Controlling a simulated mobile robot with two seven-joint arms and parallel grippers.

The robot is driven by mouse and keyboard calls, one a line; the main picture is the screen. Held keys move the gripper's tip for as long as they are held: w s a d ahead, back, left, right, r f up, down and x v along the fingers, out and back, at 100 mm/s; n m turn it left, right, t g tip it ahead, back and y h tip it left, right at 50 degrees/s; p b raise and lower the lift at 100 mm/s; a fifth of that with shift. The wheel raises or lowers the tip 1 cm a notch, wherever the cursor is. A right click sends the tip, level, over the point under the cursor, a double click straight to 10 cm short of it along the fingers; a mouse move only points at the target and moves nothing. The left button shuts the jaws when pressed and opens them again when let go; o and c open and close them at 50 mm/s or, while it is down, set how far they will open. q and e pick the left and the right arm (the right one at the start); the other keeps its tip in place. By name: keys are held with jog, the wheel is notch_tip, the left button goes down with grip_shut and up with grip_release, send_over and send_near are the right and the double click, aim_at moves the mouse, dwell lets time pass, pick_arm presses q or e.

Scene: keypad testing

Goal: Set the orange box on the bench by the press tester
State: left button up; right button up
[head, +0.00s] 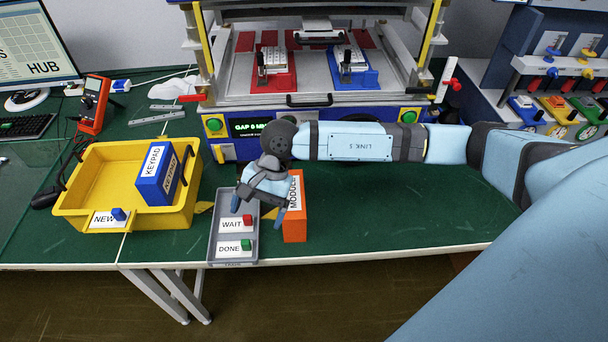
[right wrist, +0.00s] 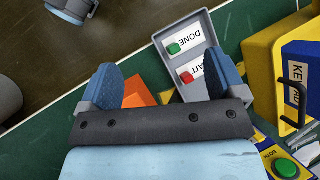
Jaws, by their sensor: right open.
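The orange box (head: 294,228), labelled MODULE, stands upright near the bench's front edge, just right of the grey WAIT/DONE tray (head: 233,254). The press tester (head: 318,115) stands behind it at the back of the bench (head: 400,205). My right gripper (head: 259,206) is open above the tray and box and hides part of both. In the right wrist view, a corner of the orange box (right wrist: 138,93) shows between the open fingers (right wrist: 160,88), nearer the left finger. I cannot tell whether a finger touches it.
A yellow bin (head: 80,190) holding a blue KEYPAD box (head: 156,182) is left of the tray. A red meter (head: 92,105), a keyboard and a monitor are at far left. A second station (head: 560,85) is at back right. The bench right of the orange box is clear.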

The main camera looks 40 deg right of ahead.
jog(key=s+a+r+m+t+y, duration=0.1)
jog(key=s+a+r+m+y, duration=0.15)
jog(key=a+m+y, duration=0.35)
jog(key=s+a+r+m+y, duration=0.2)
jog(key=s+a+m+y, duration=0.1)
jog(key=a+m+y, duration=0.3)
jog(key=w+d+f+m+t+h, duration=0.1)
jog(key=d+f+m+t+h, duration=0.3)
jog(key=m+t, duration=0.9)
jog(key=w+d+f+m+t+h, duration=0.1)
jog(key=d+f+m+t+h, duration=0.3)
jog(key=m, duration=1.7)
jog(key=s+d+f+m+g+h, duration=0.2)
jog(key=s+d+f+m+h, duration=0.1)
jog(key=s+f+m, duration=0.2)
jog(key=s+d+f+m+g+h, duration=0.3)
jog(key=s+f+m, duration=0.3)
jog(key=f+m, duration=0.2)
jog(key=shift+s+f+m+h, duration=0.2)
jog(key=shift+m+h, duration=0.2)
jog(key=shift+r, duration=0.1)
